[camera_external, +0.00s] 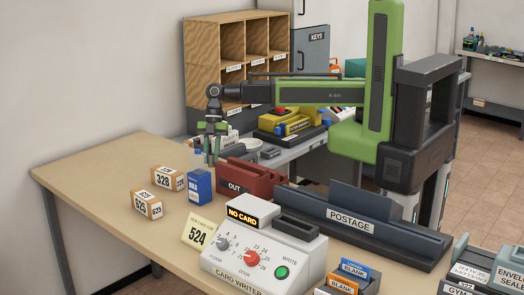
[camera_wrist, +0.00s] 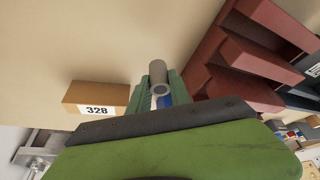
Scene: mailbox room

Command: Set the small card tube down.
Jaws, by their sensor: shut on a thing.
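The small card tube (camera_wrist: 157,72) is a short grey cylinder with an open end, seen between my green fingers in the wrist view. My gripper (camera_wrist: 160,96) is shut on it. In the external view my gripper (camera_external: 208,153) points down above the far part of the wooden table (camera_external: 95,165), just left of the red OUT tray (camera_external: 251,182). The tube is too small and hidden by the fingers to make out clearly there. I cannot tell exactly how high the tube is above the table.
A blue box (camera_external: 200,187) stands just below and near my gripper. Two brown boxes, one marked 328 (camera_external: 168,178) and one marked 625 (camera_external: 147,206), stand to its left. The card writer (camera_external: 262,250) and the POSTAGE unit (camera_external: 350,223) are nearer. The table's left part is clear.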

